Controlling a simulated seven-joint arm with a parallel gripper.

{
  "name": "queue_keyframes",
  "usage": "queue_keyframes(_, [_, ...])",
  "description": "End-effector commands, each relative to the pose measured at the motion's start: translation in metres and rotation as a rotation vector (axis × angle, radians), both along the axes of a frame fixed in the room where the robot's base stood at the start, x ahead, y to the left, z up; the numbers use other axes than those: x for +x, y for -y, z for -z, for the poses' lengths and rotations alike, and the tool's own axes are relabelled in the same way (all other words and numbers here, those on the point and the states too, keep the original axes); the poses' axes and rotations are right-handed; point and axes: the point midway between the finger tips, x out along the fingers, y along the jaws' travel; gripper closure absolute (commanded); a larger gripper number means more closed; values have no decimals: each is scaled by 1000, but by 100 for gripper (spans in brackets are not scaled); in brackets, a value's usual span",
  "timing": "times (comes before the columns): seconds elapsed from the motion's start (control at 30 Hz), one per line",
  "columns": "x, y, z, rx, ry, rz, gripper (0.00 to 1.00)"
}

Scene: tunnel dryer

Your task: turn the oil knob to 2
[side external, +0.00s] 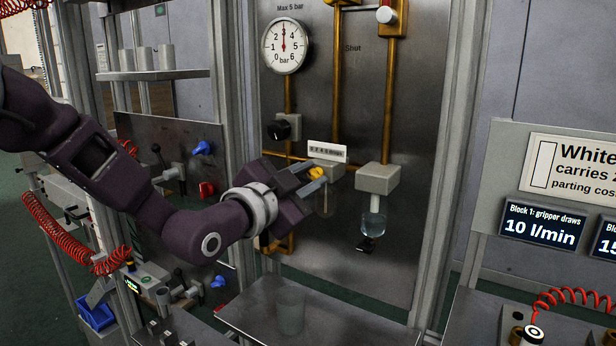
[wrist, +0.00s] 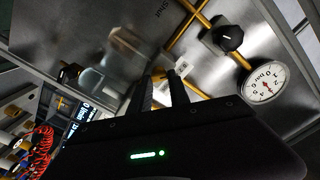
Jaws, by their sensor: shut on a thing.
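The yellow oil knob (side external: 317,173) sits on a grey block below a small white scale label (side external: 327,152) on the steel panel. The scale figures are too small to read surely, and I cannot tell where the knob points. My gripper (side external: 313,178) reaches in from the left with its fingers closed around the knob. The knob is mostly hidden there by the fingers.
A round pressure gauge (side external: 285,45) reads about 3 bar above a black knob (side external: 285,128). A grey block with a clear bowl (side external: 373,224) hangs right of my gripper. Brass pipes (side external: 389,90) run down the panel. A steel shelf (side external: 330,318) lies below.

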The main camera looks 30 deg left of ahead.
Motion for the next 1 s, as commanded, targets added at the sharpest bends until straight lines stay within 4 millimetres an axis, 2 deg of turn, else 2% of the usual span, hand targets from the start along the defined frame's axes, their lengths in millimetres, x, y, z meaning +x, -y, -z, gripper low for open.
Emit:
queue_keyframes(0.43, [0,2,1,277,1,1,100])
queue_keyframes(1.0, [0,2,1,349,0,1,100])
